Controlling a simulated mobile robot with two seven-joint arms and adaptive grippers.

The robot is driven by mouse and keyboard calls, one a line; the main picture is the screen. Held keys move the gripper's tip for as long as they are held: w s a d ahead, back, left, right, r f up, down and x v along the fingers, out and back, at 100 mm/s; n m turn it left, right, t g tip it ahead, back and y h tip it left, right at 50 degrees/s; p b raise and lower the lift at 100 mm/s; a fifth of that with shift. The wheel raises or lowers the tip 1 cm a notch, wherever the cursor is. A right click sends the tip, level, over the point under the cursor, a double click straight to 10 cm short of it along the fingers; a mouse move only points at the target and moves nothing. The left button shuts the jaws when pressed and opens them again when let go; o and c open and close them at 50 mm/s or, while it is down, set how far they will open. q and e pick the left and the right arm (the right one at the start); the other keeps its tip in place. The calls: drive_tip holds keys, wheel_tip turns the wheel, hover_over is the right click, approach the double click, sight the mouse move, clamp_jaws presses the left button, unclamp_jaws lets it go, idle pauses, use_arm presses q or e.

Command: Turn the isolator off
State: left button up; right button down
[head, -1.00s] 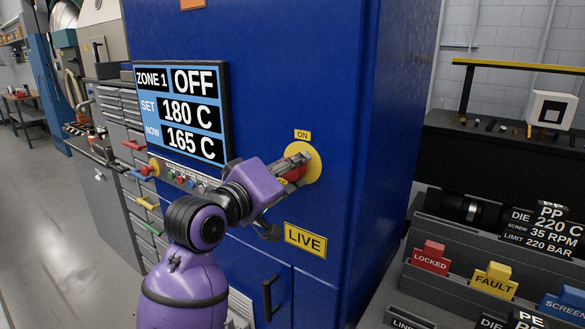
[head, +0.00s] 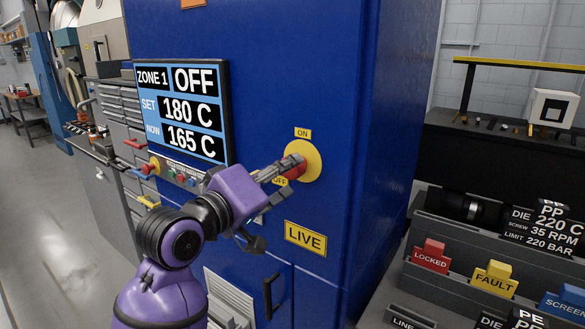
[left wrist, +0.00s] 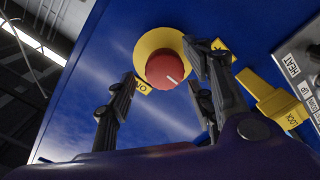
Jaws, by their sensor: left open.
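The isolator is a red round knob (head: 294,166) on a yellow disc (head: 312,160) on the blue cabinet front. An ON label (head: 302,133) is above it and an OFF label (head: 280,180) at its lower left. In the left wrist view, the white mark on the red knob (left wrist: 163,68) points to the lower right, between the two labels. My left gripper (head: 279,168) is open just in front of the knob, its fingers either side in the wrist view. I cannot tell whether they touch it. A yellow LIVE sign (head: 305,239) is below. My right gripper is not in view.
A screen (head: 183,112) left of the knob reads ZONE 1 OFF, 180 C, 165 C. A yellow LOCK part (left wrist: 272,103) is beside the gripper in the wrist view. A black cabinet handle (head: 271,296) is low down. A rack of tags (head: 470,265) stands at right.

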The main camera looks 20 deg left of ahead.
use_arm(q)
drive_tip(key=v, duration=0.3)
idle(0.4)
